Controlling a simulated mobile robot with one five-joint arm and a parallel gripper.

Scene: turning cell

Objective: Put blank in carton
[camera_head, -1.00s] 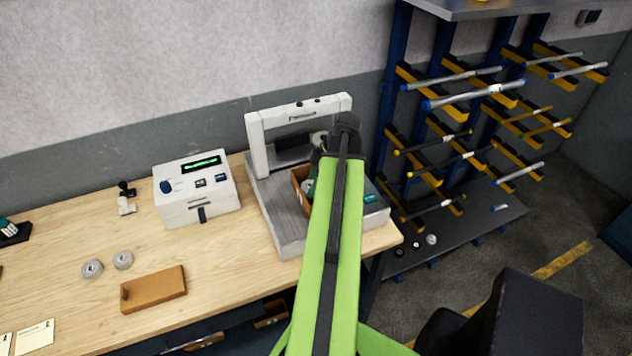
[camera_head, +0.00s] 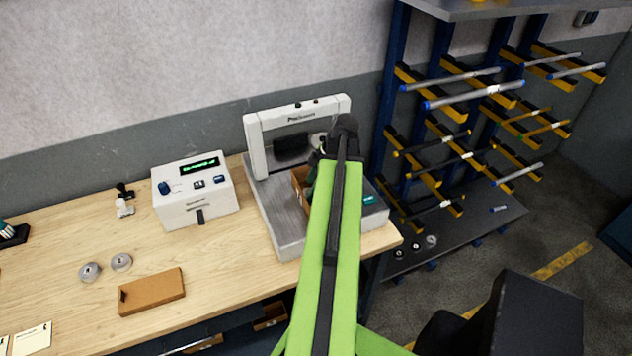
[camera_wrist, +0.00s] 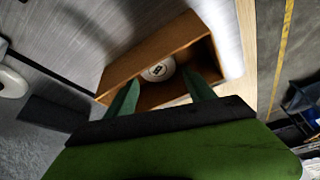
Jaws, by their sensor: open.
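The carton, a small open brown box (camera_wrist: 150,50), sits on the grey bed of the tabletop machine; in the head view only its left edge (camera_head: 299,184) shows beside my arm. A round pale blank with a dark mark on its face (camera_wrist: 158,70) lies inside the carton in the wrist view. My gripper (camera_wrist: 160,90) is open, its two green fingers apart and reaching into the carton's mouth. The blank shows beyond and between the fingertips. In the head view my arm hides most of the carton and the blank.
The white arched machine (camera_head: 255,140) spans its bed close to my gripper. A white box with a display (camera_head: 195,205), two round grey pieces (camera_head: 89,272) and a flat brown block (camera_head: 152,291) are on the wooden bench (camera_head: 60,240). A bar rack (camera_head: 440,130) stands right.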

